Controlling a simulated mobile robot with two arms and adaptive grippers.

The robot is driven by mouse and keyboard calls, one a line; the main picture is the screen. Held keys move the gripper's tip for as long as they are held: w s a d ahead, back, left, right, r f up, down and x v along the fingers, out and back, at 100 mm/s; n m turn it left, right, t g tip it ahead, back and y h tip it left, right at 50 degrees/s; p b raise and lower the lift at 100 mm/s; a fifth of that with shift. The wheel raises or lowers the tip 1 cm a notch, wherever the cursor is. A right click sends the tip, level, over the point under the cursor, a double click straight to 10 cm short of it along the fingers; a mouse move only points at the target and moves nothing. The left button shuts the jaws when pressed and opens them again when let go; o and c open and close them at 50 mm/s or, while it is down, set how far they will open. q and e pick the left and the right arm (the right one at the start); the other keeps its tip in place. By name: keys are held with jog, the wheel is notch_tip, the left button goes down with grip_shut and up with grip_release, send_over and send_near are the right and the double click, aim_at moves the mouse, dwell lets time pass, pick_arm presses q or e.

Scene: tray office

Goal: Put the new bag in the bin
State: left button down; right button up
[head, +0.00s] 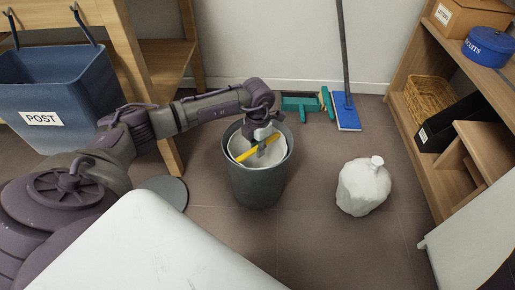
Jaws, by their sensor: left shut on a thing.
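A dark grey bin (257,186) stands on the floor in the middle of the head view. A white bag (240,143) with a yellow band (246,154) sits inside the bin's mouth. My left gripper (263,148) reaches down into the bin's opening and is shut on the bag at its yellow band. The fingertips are small and partly hidden. A full, tied white bag (363,187) stands upright on the floor to the right of the bin. My right gripper is not in view.
A blue POST tub (62,95) hangs at the left by a wooden table. A green dustpan (299,103) and a blue mop (346,112) are by the back wall. Wooden shelves (408,66) with a wicker basket (429,97) stand at the right. Floor between bin and tied bag is clear.

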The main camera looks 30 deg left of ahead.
pick_arm(q)
jog(key=shift+f, duration=0.1)
jog(key=c, duration=1.1)
grip_release()
